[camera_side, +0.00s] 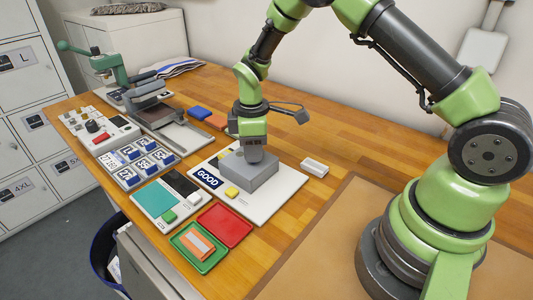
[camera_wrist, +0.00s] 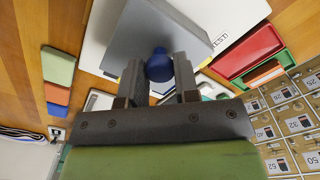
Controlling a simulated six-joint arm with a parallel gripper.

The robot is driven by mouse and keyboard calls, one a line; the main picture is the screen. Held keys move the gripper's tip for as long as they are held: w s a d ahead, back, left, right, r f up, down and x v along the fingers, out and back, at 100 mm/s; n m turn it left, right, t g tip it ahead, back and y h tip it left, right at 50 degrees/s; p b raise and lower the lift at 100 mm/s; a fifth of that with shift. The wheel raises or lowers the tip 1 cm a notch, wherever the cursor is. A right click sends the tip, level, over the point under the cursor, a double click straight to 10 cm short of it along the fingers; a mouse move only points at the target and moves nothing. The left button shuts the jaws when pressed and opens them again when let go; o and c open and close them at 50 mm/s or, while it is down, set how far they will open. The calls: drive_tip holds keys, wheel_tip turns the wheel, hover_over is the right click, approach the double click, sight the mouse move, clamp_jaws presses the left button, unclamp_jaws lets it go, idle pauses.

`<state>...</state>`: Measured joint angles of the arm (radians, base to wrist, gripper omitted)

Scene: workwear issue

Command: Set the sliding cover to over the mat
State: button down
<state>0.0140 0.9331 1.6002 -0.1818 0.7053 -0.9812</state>
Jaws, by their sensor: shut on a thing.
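In the wrist view the cover (camera_wrist: 140,30) has a round blue knob (camera_wrist: 159,66). My gripper (camera_side: 254,155) is directly above the cover; in the wrist view its two fingers (camera_wrist: 159,74) are shut on the knob. A yellow piece (camera_side: 231,191) lies on the board left of the cover. A teal rectangle (camera_side: 153,199) lies on the panel left of the board; I cannot tell whether it is the mat. What is under the cover is hidden.
A red tray (camera_side: 225,226) and a green tray (camera_side: 184,246) holding an orange block (camera_side: 197,242) lie in front. A white block (camera_side: 314,167) sits right of the board. Blue (camera_side: 199,113) and orange (camera_side: 216,122) pieces lie behind. The wooden table is clear at back right.

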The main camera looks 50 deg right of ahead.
drive_tip(key=shift+w, duration=3.4)
drive_tip(key=c, duration=0.8)
unclamp_jaws()
drive_tip(key=shift+c, duration=0.2)
wheel_tip(320, 180, up, 10)
